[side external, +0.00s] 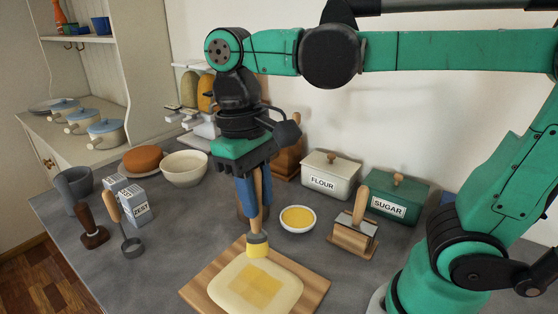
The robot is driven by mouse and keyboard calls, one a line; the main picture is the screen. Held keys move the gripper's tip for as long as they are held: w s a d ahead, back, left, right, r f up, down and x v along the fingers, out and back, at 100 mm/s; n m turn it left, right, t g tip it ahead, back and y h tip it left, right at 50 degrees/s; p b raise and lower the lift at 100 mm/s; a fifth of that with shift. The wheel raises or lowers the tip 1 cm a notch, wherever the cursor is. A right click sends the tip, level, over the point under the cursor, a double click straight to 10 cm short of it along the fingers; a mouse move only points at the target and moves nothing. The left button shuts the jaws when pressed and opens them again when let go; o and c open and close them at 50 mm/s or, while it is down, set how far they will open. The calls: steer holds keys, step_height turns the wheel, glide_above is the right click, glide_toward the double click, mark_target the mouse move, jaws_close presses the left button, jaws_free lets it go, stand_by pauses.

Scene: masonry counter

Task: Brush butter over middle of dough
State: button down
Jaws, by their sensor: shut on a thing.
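My gripper (255,205), with blue fingers, points down and is shut on the wooden handle of a brush (257,244). The brush hangs upright, its pale yellow bristles low over the far edge of the dough. I cannot tell whether they touch it. The dough (229,283) is a flat cream slab on a wooden board (312,285). A darker yellow square patch (258,285) lies on its middle. A small white bowl of yellow butter (297,218) stands behind and to the right of the board.
A flour tin (330,176), a sugar tin (391,203) and a wooden-handled scraper in a block (354,234) stand to the right. A cream bowl (185,169), zest boxes (133,206) and upright tools (93,226) stand to the left.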

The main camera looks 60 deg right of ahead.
steer(key=shift+w+a+f, duration=0.8)
steer(key=shift+w+f, duration=1.45)
steer(key=shift+f, duration=2)
steer(key=shift+s, duration=3.75)
steer(key=shift+w, duration=3.95)
step_height(320, 180, up, 8)
